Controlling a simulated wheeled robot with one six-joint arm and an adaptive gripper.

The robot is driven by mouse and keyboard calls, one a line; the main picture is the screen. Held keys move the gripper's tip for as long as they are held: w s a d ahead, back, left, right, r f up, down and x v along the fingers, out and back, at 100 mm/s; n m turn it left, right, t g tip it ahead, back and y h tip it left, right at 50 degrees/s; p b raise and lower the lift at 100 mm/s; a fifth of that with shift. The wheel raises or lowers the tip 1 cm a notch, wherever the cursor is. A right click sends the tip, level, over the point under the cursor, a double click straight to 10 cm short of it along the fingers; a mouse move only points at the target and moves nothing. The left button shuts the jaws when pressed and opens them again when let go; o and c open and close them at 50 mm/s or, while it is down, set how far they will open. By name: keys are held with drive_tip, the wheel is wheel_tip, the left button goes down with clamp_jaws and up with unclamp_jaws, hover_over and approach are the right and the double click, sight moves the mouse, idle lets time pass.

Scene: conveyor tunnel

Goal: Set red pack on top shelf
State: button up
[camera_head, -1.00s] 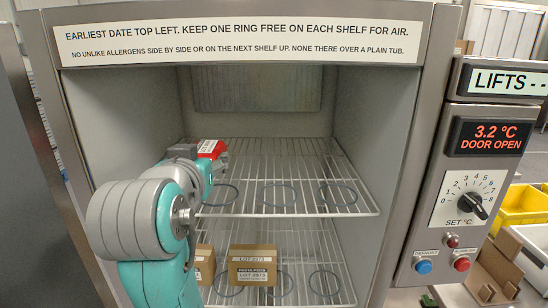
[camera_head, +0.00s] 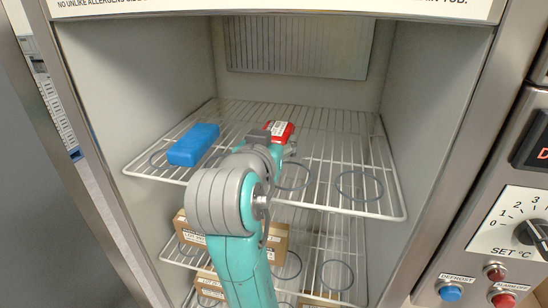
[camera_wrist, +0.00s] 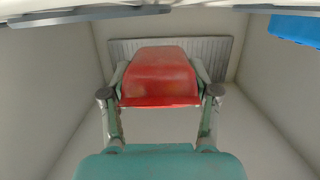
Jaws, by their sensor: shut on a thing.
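The red pack (camera_head: 280,131) has a white label and is inside the open cabinet at the level of the top shelf (camera_head: 330,135), near the middle of its width. My gripper (camera_head: 288,148) is shut on it, mostly hidden behind my own wrist. In the wrist view my gripper's fingers (camera_wrist: 160,98) press on both sides of the red pack (camera_wrist: 160,75). Whether the pack touches the wires is unclear. A blue pack (camera_head: 193,145) lies on the left of the top shelf, over a ring.
Empty rings show at middle (camera_head: 293,177) and right (camera_head: 359,186) on the top shelf. Cardboard boxes (camera_head: 275,240) stand on the shelf below, partly behind my arm. Cabinet side walls (camera_head: 440,100) bound the space. A control panel (camera_head: 520,220) is at right.

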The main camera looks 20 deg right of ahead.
drive_tip(key=shift+f, duration=1.95)
drive_tip(key=o, duration=1.5)
drive_tip(key=shift+f, duration=0.1)
drive_tip(key=v, duration=1.2)
drive_tip(key=shift+a, duration=0.1)
